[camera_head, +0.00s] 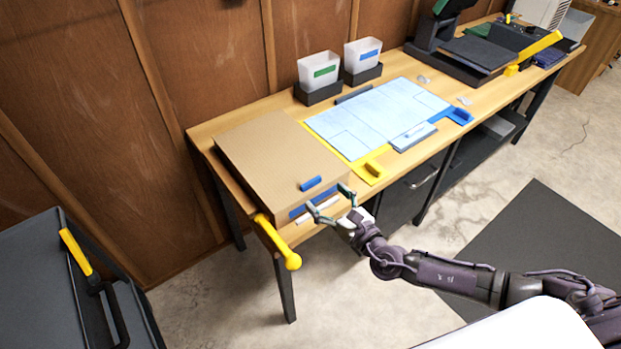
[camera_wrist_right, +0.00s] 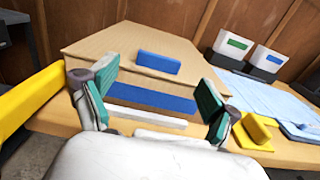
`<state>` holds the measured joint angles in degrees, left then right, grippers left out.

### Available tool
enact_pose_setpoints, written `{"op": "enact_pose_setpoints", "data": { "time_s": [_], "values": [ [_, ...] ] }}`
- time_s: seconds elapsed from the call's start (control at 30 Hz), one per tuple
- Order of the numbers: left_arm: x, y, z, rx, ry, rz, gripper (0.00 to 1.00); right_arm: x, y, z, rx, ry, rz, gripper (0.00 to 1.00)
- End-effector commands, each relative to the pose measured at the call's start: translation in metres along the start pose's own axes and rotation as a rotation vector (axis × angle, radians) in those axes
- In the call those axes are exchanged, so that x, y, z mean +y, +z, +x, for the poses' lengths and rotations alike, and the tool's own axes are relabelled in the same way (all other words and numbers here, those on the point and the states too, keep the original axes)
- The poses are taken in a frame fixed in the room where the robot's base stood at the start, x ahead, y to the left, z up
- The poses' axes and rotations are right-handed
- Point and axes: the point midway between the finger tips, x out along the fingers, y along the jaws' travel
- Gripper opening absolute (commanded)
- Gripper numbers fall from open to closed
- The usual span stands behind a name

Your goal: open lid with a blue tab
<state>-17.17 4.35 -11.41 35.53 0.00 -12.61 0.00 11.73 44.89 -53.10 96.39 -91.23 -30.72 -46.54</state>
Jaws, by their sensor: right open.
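The lid is the top of a flat brown cardboard box (camera_head: 255,150) at the left end of the wooden table, and it looks shut. A raised blue tab (camera_head: 311,184) stands near its front edge; it also shows in the right wrist view (camera_wrist_right: 158,63). A blue strip (camera_wrist_right: 150,98) runs along the box front below the tab. My right gripper (camera_head: 329,200) is open and empty, just in front of the box and close to the tab; its two fingers (camera_wrist_right: 158,105) frame the box front in the right wrist view. My left gripper is not in view.
A yellow bar with a round end (camera_head: 292,261) sticks out at the table's front left corner. A light blue sheet (camera_head: 380,115) with yellow and blue handles lies right of the box. White bins (camera_head: 318,70) stand behind. A dark cart (camera_head: 70,290) is at lower left.

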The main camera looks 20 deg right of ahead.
Motion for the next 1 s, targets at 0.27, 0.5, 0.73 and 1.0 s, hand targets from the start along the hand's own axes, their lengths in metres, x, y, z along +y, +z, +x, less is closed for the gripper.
{"op": "enact_pose_setpoints", "data": {
  "time_s": [0.27, 0.5, 0.73, 1.0],
  "values": [
    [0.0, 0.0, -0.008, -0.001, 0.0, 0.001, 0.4, 0.0, 0.001, 0.049, 0.0, 0.0, 0.0, 0.88],
    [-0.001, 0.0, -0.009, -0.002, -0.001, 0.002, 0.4, 0.0, -0.001, 0.062, 0.002, 0.0, 0.001, 0.88],
    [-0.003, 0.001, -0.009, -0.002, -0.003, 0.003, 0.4, 0.0, -0.001, 0.063, 0.002, 0.0, 0.001, 0.88],
    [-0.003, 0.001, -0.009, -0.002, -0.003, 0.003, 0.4, 0.0, -0.001, 0.062, 0.002, 0.0, 0.001, 0.44]
  ]
}}
